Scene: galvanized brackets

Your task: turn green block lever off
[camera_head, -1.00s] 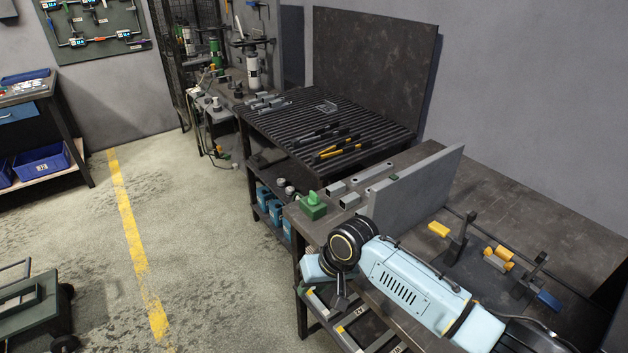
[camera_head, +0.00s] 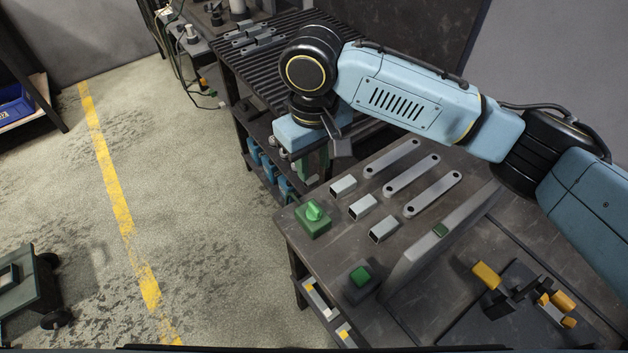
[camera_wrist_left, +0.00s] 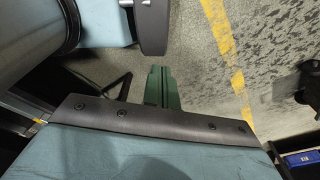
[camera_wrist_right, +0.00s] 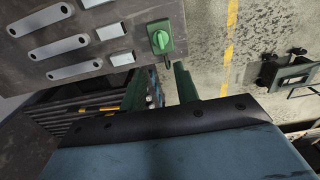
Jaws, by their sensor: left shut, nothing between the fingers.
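The green block (camera_head: 313,222) with a light-green lever knob (camera_head: 314,210) on top sits at the left corner of the near bench. It also shows at the top of the right wrist view (camera_wrist_right: 160,38). My right gripper (camera_head: 314,168) points down just beyond the block, apart from it; its green fingers look spread, with nothing between them (camera_wrist_right: 162,82). My left gripper (camera_wrist_left: 160,88) shows only in the left wrist view, its fingers shut and empty, above the floor.
Square tube pieces (camera_head: 362,207) and flat galvanized bars (camera_head: 411,175) lie right of the block. A grey upright plate (camera_head: 440,240), a dark box with a green top (camera_head: 361,277) and a yellow-handled clamp (camera_head: 487,275) are nearer. Floor to the left is open.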

